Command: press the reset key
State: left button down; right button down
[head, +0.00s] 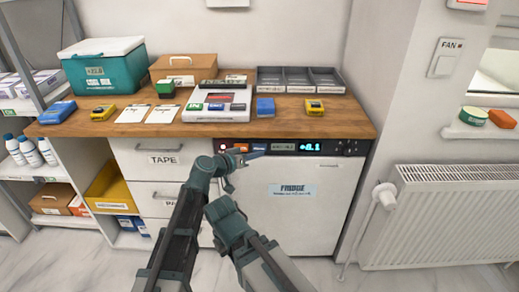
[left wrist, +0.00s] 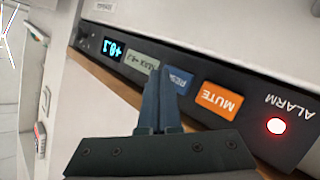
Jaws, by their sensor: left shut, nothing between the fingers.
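The reset key (left wrist: 179,82) is a blue key on the fridge's dark control strip, between the orange MUTE key (left wrist: 217,99) and a pale green display. In the head view the reset key (head: 259,147) shows small on the strip. My left gripper (left wrist: 166,75) is shut and empty. Its fingertips lie over the left part of the reset key in the left wrist view and cover some of its lettering. I cannot tell if they touch it. In the head view my left gripper (head: 252,156) is just below the strip.
A red alarm light (left wrist: 277,126) glows beside MUTE. A lit blue display (left wrist: 113,48) reads about +8.1. The wooden counter (head: 350,126) overhangs the strip, with boxes and cards on it. A radiator (head: 450,215) stands right of the fridge (head: 300,220).

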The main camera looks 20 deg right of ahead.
pick_arm(q)
jog(key=s, duration=0.2)
jog(key=s+a, duration=0.1)
jog(key=s, duration=0.1)
jog(key=shift+s+a, duration=0.2)
jog(key=shift+s, duration=0.1)
dwell(0.4)
jog(key=s+a+f+n+g+y, duration=0.2)
jog(key=s+a+f+y, duration=0.3)
jog(key=a, duration=0.7)
jog(key=s+a+f+n+g+y, duration=0.25)
jog(key=s+a+f, duration=0.3)
jog(key=a, duration=0.55)
jog(key=s+a+f+n+g+y, duration=0.2)
jog(key=s+a+f+y, duration=0.35)
jog(key=a, duration=0.65)
jog(key=s+d+r+m+p, duration=0.1)
jog(key=s+d+r+p, duration=0.1)
jog(key=r+p, duration=0.4)
jog(key=s+d+r+m+g+p, duration=0.1)
jog(key=s+d+r+p, duration=0.1)
jog(key=d+r+p, duration=0.3)
jog(key=s+d+r+m+p, duration=0.2)
jog(key=d+r+p, duration=0.2)
jog(key=r+p, duration=0.5)
jog(key=shift+s+d+r+y, duration=0.15)
jog(key=shift+r+y, duration=0.25)
jog(key=shift+r, duration=0.1)
